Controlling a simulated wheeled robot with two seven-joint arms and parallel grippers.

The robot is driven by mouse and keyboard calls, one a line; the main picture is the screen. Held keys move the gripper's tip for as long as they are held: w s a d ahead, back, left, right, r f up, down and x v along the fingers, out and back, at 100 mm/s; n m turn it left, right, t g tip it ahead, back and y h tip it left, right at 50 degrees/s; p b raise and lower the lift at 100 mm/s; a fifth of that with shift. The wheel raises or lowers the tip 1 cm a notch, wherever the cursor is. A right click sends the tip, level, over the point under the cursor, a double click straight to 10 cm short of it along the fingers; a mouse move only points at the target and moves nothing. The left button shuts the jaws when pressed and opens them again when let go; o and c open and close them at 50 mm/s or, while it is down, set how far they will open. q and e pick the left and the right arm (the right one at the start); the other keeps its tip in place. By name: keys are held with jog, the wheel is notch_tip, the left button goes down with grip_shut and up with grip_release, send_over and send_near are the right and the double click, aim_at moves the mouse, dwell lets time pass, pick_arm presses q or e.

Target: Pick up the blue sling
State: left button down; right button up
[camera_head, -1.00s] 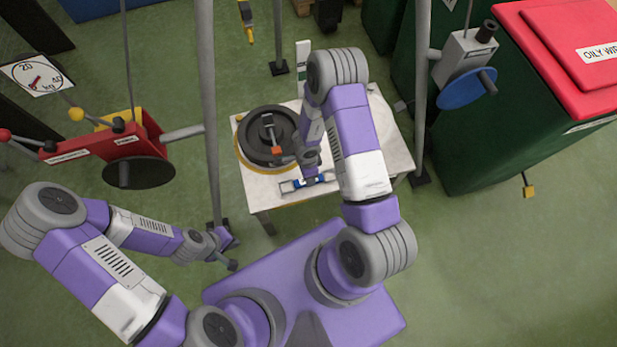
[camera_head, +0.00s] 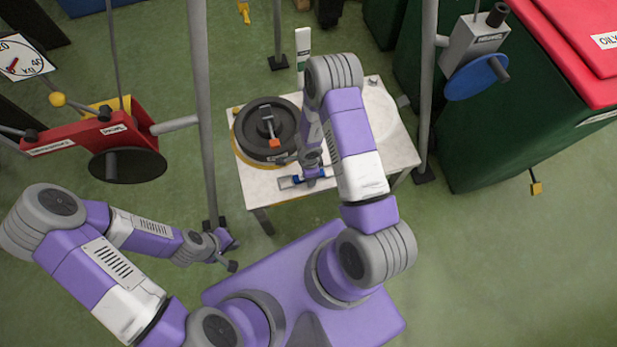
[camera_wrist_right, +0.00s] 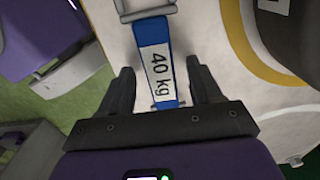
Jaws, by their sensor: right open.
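The blue sling (camera_wrist_right: 151,32) is a blue strap with a white "40 kg" label and a grey metal link at its far end. In the head view the sling (camera_head: 319,173) lies at the near edge of the white table (camera_head: 262,191), partly hidden by my right arm. My right gripper (camera_wrist_right: 166,82) is open, its fingers on either side of the strap's near end, with visible gaps to the strap. In the head view its fingers are too small to make out. My left gripper (camera_head: 233,254) is open and empty, left of my base and away from the table.
A black round weight (camera_head: 250,131) with an orange-tipped latch sits on the table's left side. Grey posts (camera_head: 203,110) stand beside the table. A red hoist (camera_head: 85,137) is at left, a grey hoist with a blue wheel (camera_head: 477,78) at right. A green bin (camera_head: 500,140) stands at right.

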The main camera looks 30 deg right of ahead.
grip_shut()
dwell(0.3)
jog(key=shift+r, duration=0.15)
jog(key=shift+r+p, duration=0.75)
jog(key=shift+p, duration=0.1)
notch_tip(320, 180, up, 26)
jog(key=p, duration=1.6)
jog(key=shift+r+p, duration=0.2)
jog(key=shift+p, duration=0.2)
